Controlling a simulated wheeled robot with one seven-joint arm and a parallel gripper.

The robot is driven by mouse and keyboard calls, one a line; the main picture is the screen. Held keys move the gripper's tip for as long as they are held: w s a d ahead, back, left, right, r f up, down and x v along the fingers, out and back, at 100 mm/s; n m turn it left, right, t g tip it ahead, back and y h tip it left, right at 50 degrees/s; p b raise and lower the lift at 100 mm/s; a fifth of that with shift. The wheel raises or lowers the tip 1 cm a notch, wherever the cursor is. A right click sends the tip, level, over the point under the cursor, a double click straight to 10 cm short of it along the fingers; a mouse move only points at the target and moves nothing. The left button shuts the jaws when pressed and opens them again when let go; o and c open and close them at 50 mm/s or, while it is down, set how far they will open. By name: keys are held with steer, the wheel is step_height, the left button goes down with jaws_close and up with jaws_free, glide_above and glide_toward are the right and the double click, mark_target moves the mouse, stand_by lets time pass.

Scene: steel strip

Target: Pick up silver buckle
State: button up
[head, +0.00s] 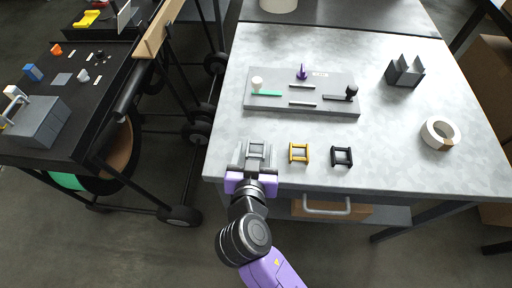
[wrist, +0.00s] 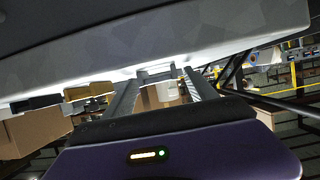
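The silver buckle (head: 256,151) is at the near left edge of the steel table, left of a yellow buckle (head: 299,153) and a black buckle (head: 341,156). My gripper (head: 256,156) reaches in from the front edge, with one finger on each side of the silver buckle. The fingers look open, wider than the buckle. In the wrist view, the two fingers (wrist: 163,88) point forward, and a grey part of the silver buckle (wrist: 156,71) shows between their far ends. The finger bodies and palm hide the buckle's near end in part.
A grey board (head: 325,106) with pegs and small bars lies behind the buckles. A black cart (head: 95,115) stands left. Table to the right front is clear.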

steer(key=c, duration=1.2)
steer(key=shift+r, duration=0.15)
